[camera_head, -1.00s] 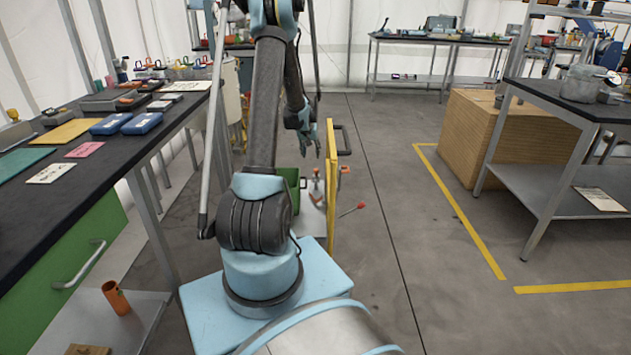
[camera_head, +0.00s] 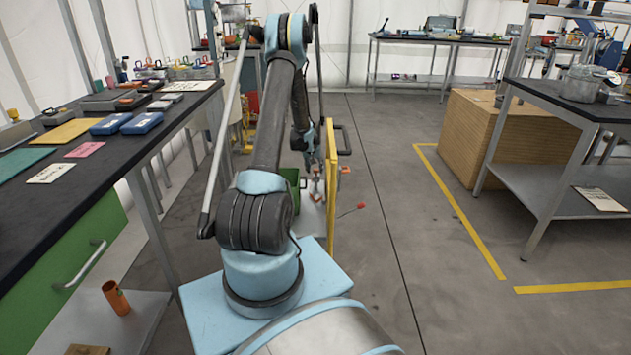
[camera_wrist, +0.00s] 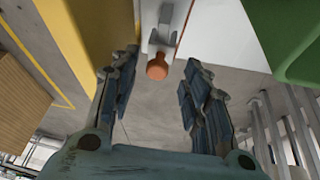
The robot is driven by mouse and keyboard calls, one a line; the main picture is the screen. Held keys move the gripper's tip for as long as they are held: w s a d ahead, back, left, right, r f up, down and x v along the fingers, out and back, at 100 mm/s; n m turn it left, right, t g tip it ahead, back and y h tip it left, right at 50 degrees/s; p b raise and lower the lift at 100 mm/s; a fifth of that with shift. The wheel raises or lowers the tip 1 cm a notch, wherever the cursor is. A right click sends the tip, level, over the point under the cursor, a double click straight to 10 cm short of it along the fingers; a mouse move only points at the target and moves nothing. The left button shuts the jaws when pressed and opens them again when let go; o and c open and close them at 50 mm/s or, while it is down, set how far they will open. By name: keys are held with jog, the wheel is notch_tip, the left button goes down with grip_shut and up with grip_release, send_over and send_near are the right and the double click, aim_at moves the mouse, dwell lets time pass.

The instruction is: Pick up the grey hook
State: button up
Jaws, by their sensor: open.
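A grey hook-like piece with an orange rounded end (camera_wrist: 160,42) shows at the top middle of the wrist view, against a white surface and beside a yellow panel. I cannot tell its full shape. My gripper (camera_wrist: 161,60) is open, and the piece appears between and beyond its two fingertips. No contact shows. In the head view my gripper (camera_head: 313,160) hangs beside the yellow panel (camera_head: 331,190), above small grey and orange items (camera_head: 317,190) that are too small to tell apart.
A green bin (camera_wrist: 295,45) stands close at the right in the wrist view. A red-tipped rod (camera_head: 352,210) is by the panel's right side. A long black-topped bench (camera_head: 60,215) runs along the left. The floor right of the panel is mostly clear.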

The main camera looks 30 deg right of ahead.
aim_at(316, 173)
jog(key=shift+x, duration=3.15)
jog(key=shift+a, duration=0.15)
jog(key=shift+c, duration=0.5)
jog(key=c, duration=0.9)
